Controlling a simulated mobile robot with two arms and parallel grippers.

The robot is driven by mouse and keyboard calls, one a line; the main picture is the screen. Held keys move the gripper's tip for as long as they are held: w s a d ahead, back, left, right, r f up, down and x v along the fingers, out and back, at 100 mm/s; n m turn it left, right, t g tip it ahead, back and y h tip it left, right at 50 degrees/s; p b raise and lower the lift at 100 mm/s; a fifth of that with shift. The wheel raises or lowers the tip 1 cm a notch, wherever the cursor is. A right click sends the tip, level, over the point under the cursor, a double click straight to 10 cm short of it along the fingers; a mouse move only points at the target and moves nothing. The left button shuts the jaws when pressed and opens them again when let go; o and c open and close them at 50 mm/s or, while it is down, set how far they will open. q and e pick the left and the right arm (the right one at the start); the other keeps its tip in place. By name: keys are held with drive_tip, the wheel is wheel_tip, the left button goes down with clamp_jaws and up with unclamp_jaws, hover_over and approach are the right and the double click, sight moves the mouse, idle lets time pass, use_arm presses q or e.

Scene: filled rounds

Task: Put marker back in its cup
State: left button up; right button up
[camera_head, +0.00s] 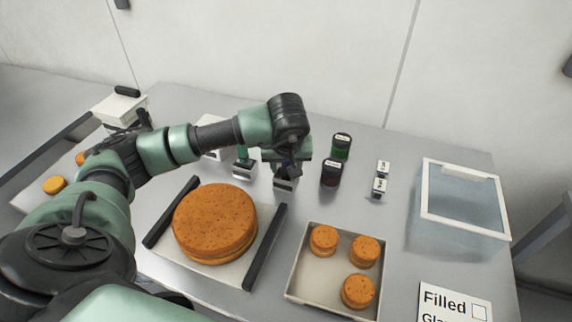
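My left arm reaches in from the left, and its gripper (286,172) points down over the back middle of the table. The arm's wrist covers most of the gripper, so I cannot tell whether its fingers are open or shut. A small grey and white holder (285,184) shows directly under the gripper; whether they touch is unclear. A similar small holder (244,171) stands just left of it, with something green upright at it. I cannot make out the marker for certain, nor which holder is its cup. My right gripper is not in view.
A large orange-brown cake round (214,220) sits on a board between two dark bars. A tray (335,228) holds three small rounds. Two dark jars (331,172), small white labelled blocks (379,187), a clear bin (466,168) and a "Filled" card (452,306) stand to the right.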

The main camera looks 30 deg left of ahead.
use_arm(q)
drive_tip(key=shift+r, duration=0.3)
drive_tip(key=b+v, duration=0.1)
drive_tip(key=v, duration=1)
drive_tip(key=shift+r+b, duration=0.3)
drive_tip(key=shift+r, duration=0.05)
drive_tip(key=shift+s+d, duration=0.1)
